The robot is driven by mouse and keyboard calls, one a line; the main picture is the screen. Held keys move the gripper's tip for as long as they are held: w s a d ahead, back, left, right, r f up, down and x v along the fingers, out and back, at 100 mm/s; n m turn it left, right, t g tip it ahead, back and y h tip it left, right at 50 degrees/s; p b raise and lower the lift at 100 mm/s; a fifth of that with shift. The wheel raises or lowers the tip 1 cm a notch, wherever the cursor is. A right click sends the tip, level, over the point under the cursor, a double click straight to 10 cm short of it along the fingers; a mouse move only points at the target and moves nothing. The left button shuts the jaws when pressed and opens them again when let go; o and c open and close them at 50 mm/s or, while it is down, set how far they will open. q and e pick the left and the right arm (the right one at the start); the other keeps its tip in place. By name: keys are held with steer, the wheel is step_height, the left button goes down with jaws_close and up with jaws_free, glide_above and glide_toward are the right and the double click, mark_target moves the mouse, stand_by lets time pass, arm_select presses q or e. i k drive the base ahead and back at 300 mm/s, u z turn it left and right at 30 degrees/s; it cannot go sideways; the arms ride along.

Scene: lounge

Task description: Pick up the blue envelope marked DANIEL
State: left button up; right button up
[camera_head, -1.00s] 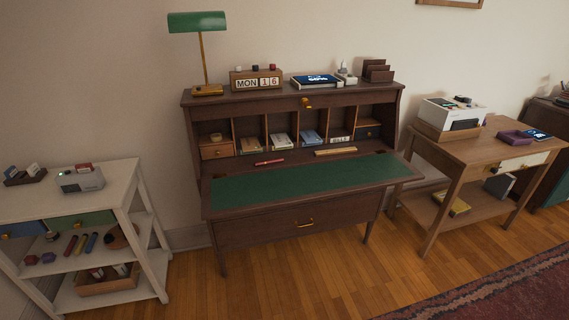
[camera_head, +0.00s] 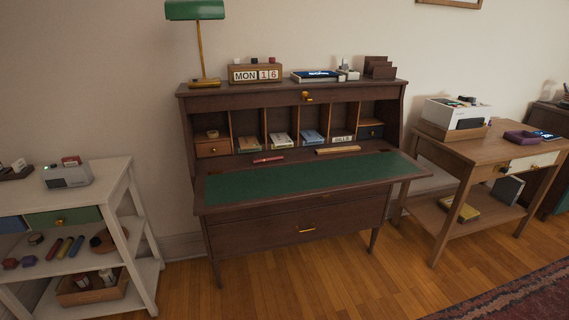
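A dark wood desk (camera_head: 250,209) stands against the wall with its green-topped writing leaf lowered. Its row of pigeonholes holds several small stacks of envelopes or cards. One blue stack (camera_head: 311,137) sits in a pigeonhole right of the middle. Paler stacks stand to its left (camera_head: 280,139) and a whitish one with dark marks to its right (camera_head: 343,138). The lettering on them is too small to read, so I cannot tell which one is marked DANIEL. Neither of my grippers is in view.
A white shelf unit (camera_head: 128,205) stands at the left, and a brown side table (camera_head: 478,151) at the right. A red pen (camera_head: 268,159) and a wooden ruler (camera_head: 338,150) lie near the pigeonholes. The green leaf is clear; bare floor (camera_head: 340,285) lies in front.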

mark_target(309, 136)
steer(key=z, duration=0.15)
steer(key=k, duration=0.45)
steer(key=z, duration=1.2)
steer(key=i, duration=1)
steer(key=u, duration=1)
steer(key=i, duration=0.8)
steer(key=u, duration=0.85)
